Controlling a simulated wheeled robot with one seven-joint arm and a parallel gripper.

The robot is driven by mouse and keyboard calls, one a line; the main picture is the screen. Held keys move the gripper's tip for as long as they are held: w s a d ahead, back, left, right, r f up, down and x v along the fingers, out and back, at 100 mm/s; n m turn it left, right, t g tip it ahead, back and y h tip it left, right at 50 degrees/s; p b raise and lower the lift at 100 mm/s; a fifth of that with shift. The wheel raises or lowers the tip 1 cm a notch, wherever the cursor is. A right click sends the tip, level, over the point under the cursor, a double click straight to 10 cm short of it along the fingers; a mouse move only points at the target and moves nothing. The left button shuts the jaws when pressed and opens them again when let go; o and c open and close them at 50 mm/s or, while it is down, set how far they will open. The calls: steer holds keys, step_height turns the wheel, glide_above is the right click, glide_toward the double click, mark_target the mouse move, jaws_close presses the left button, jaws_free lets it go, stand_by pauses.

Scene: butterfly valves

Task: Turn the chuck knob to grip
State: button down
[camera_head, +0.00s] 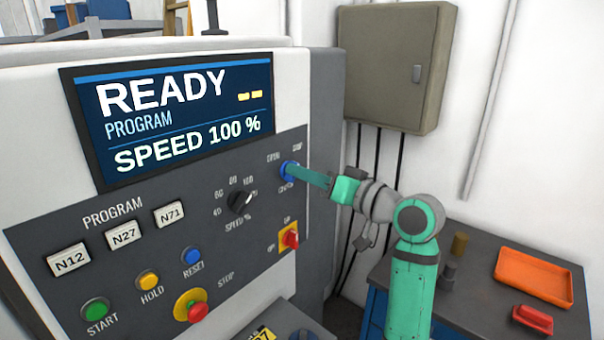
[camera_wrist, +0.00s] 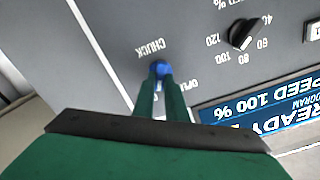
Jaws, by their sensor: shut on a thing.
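The chuck knob is blue (camera_head: 289,170) and sits at the upper right of the machine's control panel, with the labels OPEN, GRIP and CHUCK around it. My gripper (camera_head: 296,172) reaches it from the right and is shut on the knob. In the wrist view the blue knob (camera_wrist: 161,68) shows between the tips of my green fingers (camera_wrist: 160,80), beside the CHUCK label. The fingers hide part of the knob, and I cannot tell which label it points to.
A black speed knob (camera_head: 240,200) is left of the chuck knob, and a red switch on a yellow plate (camera_head: 289,238) is below it. A grey wall box (camera_head: 395,65) hangs behind my arm. A table with an orange tray (camera_head: 534,276) and red box (camera_head: 532,319) stands at right.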

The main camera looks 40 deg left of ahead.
steer(key=shift+f, duration=0.15)
steer(key=c, duration=1.8)
jaws_free()
steer(key=shift+w+d, duration=0.1)
steer(key=s+d, duration=0.1)
steer(key=d, duration=0.9)
steer(key=shift+d, duration=0.35)
